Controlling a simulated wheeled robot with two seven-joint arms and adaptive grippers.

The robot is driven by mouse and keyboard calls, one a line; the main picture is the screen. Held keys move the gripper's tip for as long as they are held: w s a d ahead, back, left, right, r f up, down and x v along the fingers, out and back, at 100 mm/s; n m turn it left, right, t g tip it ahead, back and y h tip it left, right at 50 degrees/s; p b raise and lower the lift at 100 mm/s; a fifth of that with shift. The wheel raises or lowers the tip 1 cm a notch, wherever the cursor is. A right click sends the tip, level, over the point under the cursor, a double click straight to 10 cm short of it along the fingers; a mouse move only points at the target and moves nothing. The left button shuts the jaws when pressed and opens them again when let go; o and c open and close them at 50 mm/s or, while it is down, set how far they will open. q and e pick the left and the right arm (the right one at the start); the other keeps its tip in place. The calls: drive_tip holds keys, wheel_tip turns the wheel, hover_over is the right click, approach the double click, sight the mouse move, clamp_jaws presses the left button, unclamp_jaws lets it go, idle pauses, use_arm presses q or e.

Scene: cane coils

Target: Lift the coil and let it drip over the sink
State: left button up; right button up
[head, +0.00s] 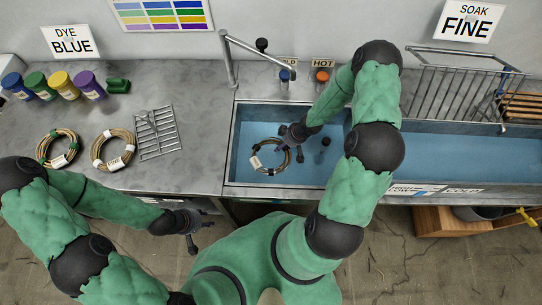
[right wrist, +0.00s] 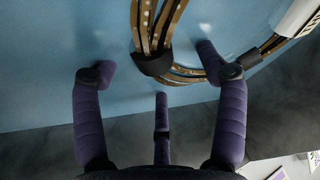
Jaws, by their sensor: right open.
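A tan cane coil (head: 268,158) with a white tag and dark ties lies in the left sink basin (head: 240,145). My right gripper (head: 294,134) reaches into this basin and is at the coil's upper right edge. In the right wrist view the coil (right wrist: 190,76) and its black tie lie just beyond the spread fingers of my right gripper (right wrist: 157,70). The fingers are open, and I see no clear grip on the coil. My left gripper (head: 198,232) is empty with its fingers apart, in front of the counter.
Two more tagged coils (head: 58,149) (head: 113,150) and a metal rack (head: 157,133) lie on the left counter. Dye jars (head: 60,85) stand behind them. A faucet (head: 229,60) rises behind the basin. A wire rack (head: 455,90) stands above the right basin (head: 450,160).

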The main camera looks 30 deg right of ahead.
clamp_jaws()
wheel_tip(320, 180, up, 10)
drive_tip(key=p, duration=0.5)
drive_tip(key=shift+p, duration=0.3)
drive_tip(key=shift+r, duration=0.1)
wheel_tip(320, 180, up, 6)
drive_tip(key=p, duration=0.7)
drive_tip(key=shift+r, duration=0.25)
